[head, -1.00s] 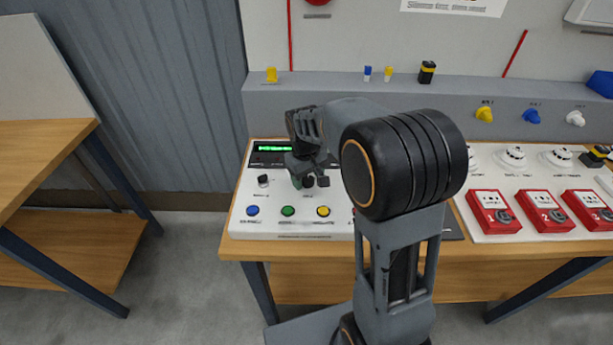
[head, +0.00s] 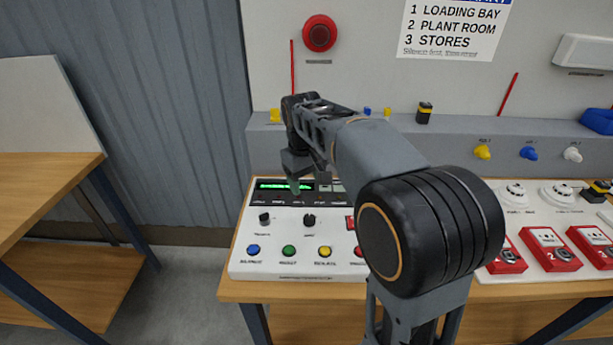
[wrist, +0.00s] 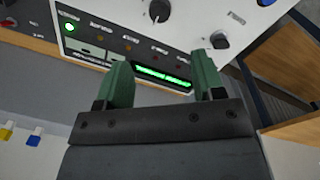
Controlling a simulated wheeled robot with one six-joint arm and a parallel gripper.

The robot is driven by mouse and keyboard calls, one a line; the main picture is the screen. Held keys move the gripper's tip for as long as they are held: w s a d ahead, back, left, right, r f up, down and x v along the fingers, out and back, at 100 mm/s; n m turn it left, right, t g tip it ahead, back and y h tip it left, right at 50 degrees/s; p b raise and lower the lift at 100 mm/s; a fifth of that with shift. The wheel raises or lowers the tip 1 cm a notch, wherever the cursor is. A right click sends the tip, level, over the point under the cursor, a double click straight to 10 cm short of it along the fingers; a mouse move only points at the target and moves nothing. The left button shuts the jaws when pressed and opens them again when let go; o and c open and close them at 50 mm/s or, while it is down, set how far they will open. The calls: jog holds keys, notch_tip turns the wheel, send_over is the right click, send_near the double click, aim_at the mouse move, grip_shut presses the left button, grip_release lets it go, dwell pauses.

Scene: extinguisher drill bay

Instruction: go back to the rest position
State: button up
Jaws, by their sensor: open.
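My gripper (head: 294,172) is above the back edge of the white control panel (head: 290,269), with its fingers pointing down. In the wrist view my gripper (wrist: 165,82) shows two green fingers spread apart with nothing between them. Beyond them is the panel's lit green display (wrist: 163,75). The display also shows in the head view (head: 285,184). My gripper is clear of the knobs and buttons, and my forearm hides the panel's right part.
Red call-point boxes (head: 549,249) and white detectors (head: 515,194) stand to the right on the bench. A grey ledge (head: 450,160) behind carries small coloured items. A wooden table (head: 45,178) is at left. A red beacon (head: 319,33) is on the wall.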

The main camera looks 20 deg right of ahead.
jog(key=shift+r, duration=0.45)
jog(key=shift+w, duration=0.1)
jog(key=s+f+m+t, duration=0.1)
jog(key=s+f, duration=0.2)
jog(key=s, duration=0.5)
jog(key=s+f+m+t, duration=0.2)
jog(key=s+f, duration=0.1)
jog(key=s, duration=0.6)
jog(key=shift+d+f+y+p, duration=0.15)
jog(key=shift+f+y+p, duration=0.15)
jog(key=shift+f, duration=0.1)
jog(key=shift+s, duration=0.1)
